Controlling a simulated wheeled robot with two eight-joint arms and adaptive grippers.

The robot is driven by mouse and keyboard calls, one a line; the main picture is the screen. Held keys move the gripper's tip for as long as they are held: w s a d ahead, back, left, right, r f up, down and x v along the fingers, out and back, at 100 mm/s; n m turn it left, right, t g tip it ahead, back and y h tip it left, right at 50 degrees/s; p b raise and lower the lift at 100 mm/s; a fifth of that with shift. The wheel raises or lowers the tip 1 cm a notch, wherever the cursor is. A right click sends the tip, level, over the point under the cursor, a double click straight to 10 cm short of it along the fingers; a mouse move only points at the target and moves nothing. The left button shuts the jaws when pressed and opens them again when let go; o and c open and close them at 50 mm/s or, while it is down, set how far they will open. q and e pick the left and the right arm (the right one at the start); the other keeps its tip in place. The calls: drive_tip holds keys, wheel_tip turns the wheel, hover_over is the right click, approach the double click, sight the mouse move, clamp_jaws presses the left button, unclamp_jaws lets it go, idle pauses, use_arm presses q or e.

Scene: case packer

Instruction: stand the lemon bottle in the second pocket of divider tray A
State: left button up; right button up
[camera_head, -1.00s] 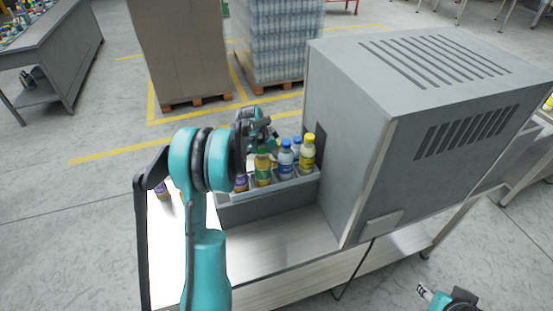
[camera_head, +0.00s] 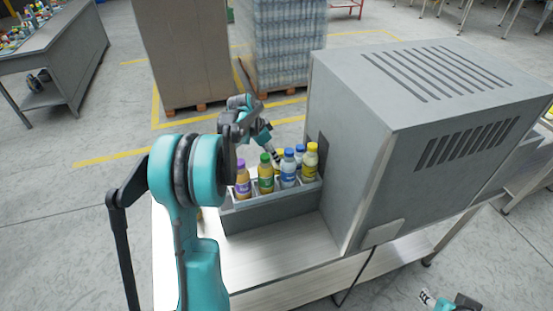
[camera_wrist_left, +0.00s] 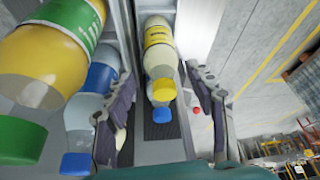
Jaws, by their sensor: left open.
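A grey divider tray (camera_head: 270,208) stands on the bench and holds several upright bottles. A yellow-capped bottle (camera_head: 310,160) stands at its right end. My left gripper (camera_head: 276,158) reaches down at the tray's back edge, beside a small yellow shape (camera_head: 280,155) largely hidden behind the front bottles. In the left wrist view, the open left gripper (camera_wrist_left: 160,75) has its fingers on either side of a pale yellow, yellow-capped lemon bottle (camera_wrist_left: 158,50) in a narrow pocket. I see no finger closed on it. My right gripper (camera_head: 426,298) is at the bottom right, too small to judge.
Purple-capped (camera_head: 242,180), green-capped (camera_head: 265,173) and blue-capped (camera_head: 288,168) bottles fill the front pockets, close together. A large grey machine housing (camera_head: 430,130) stands right against the tray's right side. Bare bench top (camera_head: 275,248) lies in front.

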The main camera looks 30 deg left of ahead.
use_arm(q)
drive_tip(key=shift+v, duration=1.45)
drive_tip(key=shift+p, duration=0.3)
